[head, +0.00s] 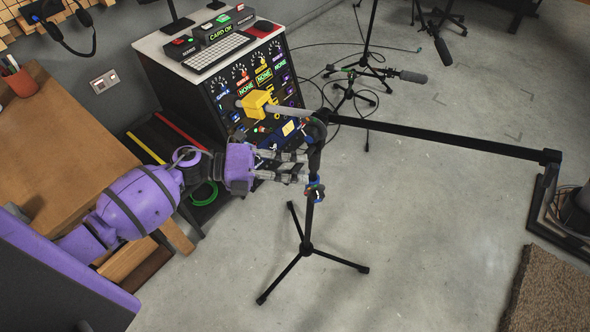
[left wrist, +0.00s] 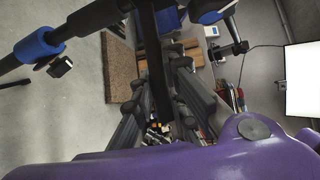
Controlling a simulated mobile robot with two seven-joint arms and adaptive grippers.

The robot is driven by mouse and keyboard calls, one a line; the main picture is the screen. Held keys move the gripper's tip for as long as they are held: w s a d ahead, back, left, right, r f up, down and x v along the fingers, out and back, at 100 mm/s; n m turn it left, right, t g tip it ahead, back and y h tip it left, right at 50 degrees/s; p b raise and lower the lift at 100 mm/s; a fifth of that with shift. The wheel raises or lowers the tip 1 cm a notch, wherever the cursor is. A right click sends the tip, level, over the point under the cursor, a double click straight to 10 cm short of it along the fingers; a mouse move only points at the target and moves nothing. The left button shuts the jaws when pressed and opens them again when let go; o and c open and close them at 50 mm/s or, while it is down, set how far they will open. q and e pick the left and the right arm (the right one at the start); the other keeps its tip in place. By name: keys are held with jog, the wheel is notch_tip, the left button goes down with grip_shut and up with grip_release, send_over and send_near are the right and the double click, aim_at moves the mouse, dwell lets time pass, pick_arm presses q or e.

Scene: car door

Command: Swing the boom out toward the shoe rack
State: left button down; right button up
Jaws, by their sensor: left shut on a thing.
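A black boom stand with a tripod base (head: 307,248) stands on the floor in the middle of the head view. Its long black boom (head: 440,138) reaches right from the top joint (head: 318,120). A grey rod with a yellow block (head: 258,104) points left from that joint, in front of the panel. My purple left gripper (head: 298,168) is shut on the stand's black upper part just below the joint. In the left wrist view a black bar (left wrist: 155,70) runs between its dark fingers. The exact contact is partly hidden. I cannot pick out the shoe rack with certainty. My right gripper is not in view.
A control cabinet (head: 245,90) stands behind the gripper. A wooden desk (head: 70,130) and a dark shelf with coloured strips (head: 165,150) are at left. Microphone stands (head: 365,70) and cables are at the back. A brown block (head: 550,290) lies lower right. Floor between is clear.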

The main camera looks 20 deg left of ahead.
pick_arm(q)
jog(key=shift+w+a+m+g+h+b, duration=0.15)
jog(key=shift+w+a+m+g+b, duration=0.25)
jog(key=shift+a+m+g+b, duration=0.85)
jog(key=shift+w+a+m+g+h+b, duration=0.1)
jog(key=shift+w+a+m+g+b, duration=0.4)
jog(key=shift+g+b, duration=1.5)
jog(key=shift+w+a+m+g+h+b, duration=0.25)
jog(key=shift+a+m+g+b, duration=0.6)
jog(key=shift+b, duration=1.6)
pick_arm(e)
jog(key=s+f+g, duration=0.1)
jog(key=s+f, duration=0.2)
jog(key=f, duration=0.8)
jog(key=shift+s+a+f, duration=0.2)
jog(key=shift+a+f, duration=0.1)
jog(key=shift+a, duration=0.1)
pick_arm(q)
jog(key=shift+d, duration=0.3)
jog(key=c, duration=1.7)
grip_release()
jog(key=shift+m, duration=0.3)
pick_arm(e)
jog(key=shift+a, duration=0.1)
pick_arm(q)
jog(key=v, duration=1.2)
jog(key=shift+r, duration=0.1)
jog(key=shift+c, duration=0.3)
